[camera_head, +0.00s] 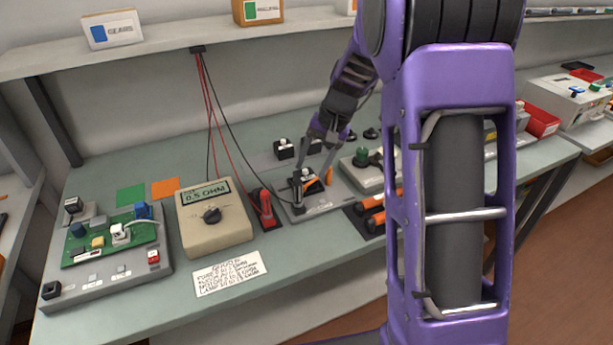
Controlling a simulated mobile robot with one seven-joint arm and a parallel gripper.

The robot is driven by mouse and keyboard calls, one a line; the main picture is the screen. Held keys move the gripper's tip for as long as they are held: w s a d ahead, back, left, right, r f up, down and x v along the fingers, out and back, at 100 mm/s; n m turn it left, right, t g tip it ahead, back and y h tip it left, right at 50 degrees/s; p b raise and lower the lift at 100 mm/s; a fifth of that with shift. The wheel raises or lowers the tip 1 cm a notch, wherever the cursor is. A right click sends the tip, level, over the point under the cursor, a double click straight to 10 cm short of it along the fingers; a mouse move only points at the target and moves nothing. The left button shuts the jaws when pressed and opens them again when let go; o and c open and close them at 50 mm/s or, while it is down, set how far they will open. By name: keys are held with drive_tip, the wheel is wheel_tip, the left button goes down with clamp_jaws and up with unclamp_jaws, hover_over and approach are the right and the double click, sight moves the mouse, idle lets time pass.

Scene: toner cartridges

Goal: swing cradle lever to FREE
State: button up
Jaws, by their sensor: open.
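A grey base plate (323,206), which looks like the cradle, lies on the bench right of the meter. A dark block with an orange part (313,186) and a small light knob sits on it. My gripper (313,181) reaches down over this block from above. Its two fingers are spread, one to the left and one to the right of the block. I cannot tell whether they touch anything. The lever itself and any FREE marking are too small and too covered by the fingers to make out.
A beige meter (214,228) reading 0.5 OHM stands to the left, with red and black leads. A green circuit board (105,243) lies further left. A plate with a green knob (362,158) is close on the right. A note (230,273) lies in front.

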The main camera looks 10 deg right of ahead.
sight(306, 187)
drive_tip(key=p+v, duration=0.1)
drive_tip(key=v, duration=1)
drive_tip(key=shift+f, duration=0.15)
drive_tip(key=shift+c, duration=0.4)
drive_tip(key=w+a+f+m+b, duration=0.1)
drive_tip(key=f+m+b, duration=0.1)
drive_tip(key=f, duration=0.3)
drive_tip(key=a+f+m+h+b, duration=0.1)
drive_tip(key=a+f+m+b, duration=0.1)
drive_tip(key=f, duration=0.4)
drive_tip(key=w+a+f+m+b, duration=0.1)
drive_tip(key=f+m+b, duration=0.1)
drive_tip(key=f+b, duration=0.2)
drive_tip(key=shift+w+a+f+h, duration=0.1)
drive_tip(key=shift+w+f+h, duration=0.1)
drive_tip(key=shift+f, duration=0.15)
drive_tip(key=shift+w+a+f+h, duration=0.1)
drive_tip(key=shift+w+f+h, duration=0.1)
drive_tip(key=shift+f, duration=0.2)
clamp_jaws()
